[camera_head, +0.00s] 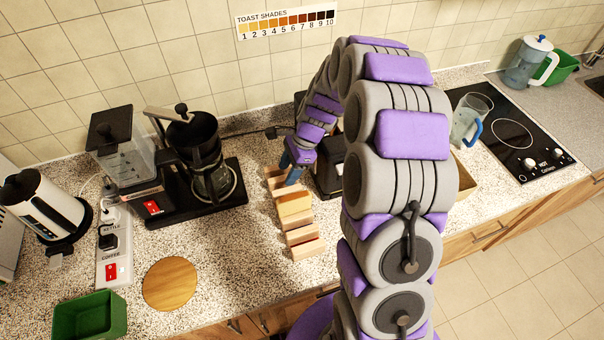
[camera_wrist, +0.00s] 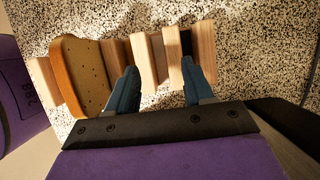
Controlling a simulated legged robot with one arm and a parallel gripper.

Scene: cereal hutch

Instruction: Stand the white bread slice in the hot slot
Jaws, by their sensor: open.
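A tan bread slice with a brown crust (camera_wrist: 80,75) stands at the left end of a wooden slatted rack (camera_wrist: 147,58) in the wrist view. In the head view, a tan slice (camera_head: 294,204) stands mid-rack; I cannot tell whether it is the white one. My gripper (camera_wrist: 160,85) is open, its two blue fingers apart over the rack, to the right of the slice. Wooden slats and a dark strip show around the fingers; no bread is clearly between them. In the head view my gripper (camera_head: 298,155) is at the rack's far end. A dark appliance (camera_head: 328,172), possibly the toaster, is mostly hidden behind my arm; no slot shows.
A coffee maker (camera_head: 205,165) and a grinder-like machine (camera_head: 120,150) stand left of the rack. A kettle (camera_head: 42,205), power strip (camera_head: 112,245), green bin (camera_head: 90,318) and round wooden board (camera_head: 170,283) are further left. A cooktop (camera_head: 510,130) with a glass jug (camera_head: 468,120) is right.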

